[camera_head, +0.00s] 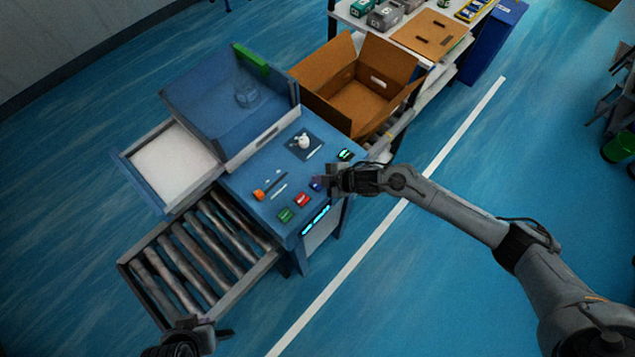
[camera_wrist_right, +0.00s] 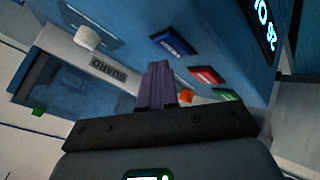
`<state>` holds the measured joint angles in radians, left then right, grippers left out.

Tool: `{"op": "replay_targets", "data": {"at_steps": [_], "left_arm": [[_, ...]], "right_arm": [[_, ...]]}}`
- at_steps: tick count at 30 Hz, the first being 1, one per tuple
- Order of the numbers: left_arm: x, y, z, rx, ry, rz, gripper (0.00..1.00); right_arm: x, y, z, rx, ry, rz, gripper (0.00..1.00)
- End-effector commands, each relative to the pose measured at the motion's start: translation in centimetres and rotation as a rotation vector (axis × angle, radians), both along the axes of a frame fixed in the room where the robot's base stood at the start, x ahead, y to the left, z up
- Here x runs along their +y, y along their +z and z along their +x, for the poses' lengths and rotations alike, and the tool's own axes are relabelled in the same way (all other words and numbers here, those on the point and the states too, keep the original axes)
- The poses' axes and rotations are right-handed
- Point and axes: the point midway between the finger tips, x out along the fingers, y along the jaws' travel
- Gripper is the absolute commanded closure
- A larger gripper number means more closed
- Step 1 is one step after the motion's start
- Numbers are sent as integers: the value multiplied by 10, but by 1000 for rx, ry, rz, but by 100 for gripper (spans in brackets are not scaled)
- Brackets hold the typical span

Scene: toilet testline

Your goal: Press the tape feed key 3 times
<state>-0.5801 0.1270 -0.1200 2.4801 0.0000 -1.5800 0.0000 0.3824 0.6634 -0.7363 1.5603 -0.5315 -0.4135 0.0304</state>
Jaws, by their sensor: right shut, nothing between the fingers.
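The machine's blue panel (camera_head: 262,178) carries a blue key (camera_head: 316,184), a red key (camera_head: 302,200) and a green key (camera_head: 285,214) in a row. I cannot read their labels, so I cannot tell which is the tape feed key. My right gripper (camera_head: 323,181) is shut and empty, close beside the blue key; contact cannot be told. In the right wrist view its shut fingers (camera_wrist_right: 158,72) point toward the panel, with the blue key (camera_wrist_right: 173,45) to their upper right and the red key (camera_wrist_right: 207,75) further right. My left gripper (camera_head: 205,336) is at the bottom left, away from the panel.
A white knob (camera_head: 304,141) and an orange-ended part (camera_head: 259,193) are on the panel. A blue guard (camera_head: 232,100) stands behind. A roller conveyor (camera_head: 195,255) lies at the left, and an open cardboard box (camera_head: 362,88) stands behind the panel at the right.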

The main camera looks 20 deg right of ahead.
Motion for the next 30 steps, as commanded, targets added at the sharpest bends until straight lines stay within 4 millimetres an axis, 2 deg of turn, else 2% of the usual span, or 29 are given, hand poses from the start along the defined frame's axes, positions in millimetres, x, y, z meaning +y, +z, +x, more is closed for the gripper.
{"op": "replay_targets", "data": {"at_steps": [6,30], "left_arm": [[-2,-3,0,0,5,-8,100],[0,-6,0,0,1,-1,100]], "right_arm": [[0,-7,0,0,0,0,100],[0,-11,0,0,-1,1,100]]}}
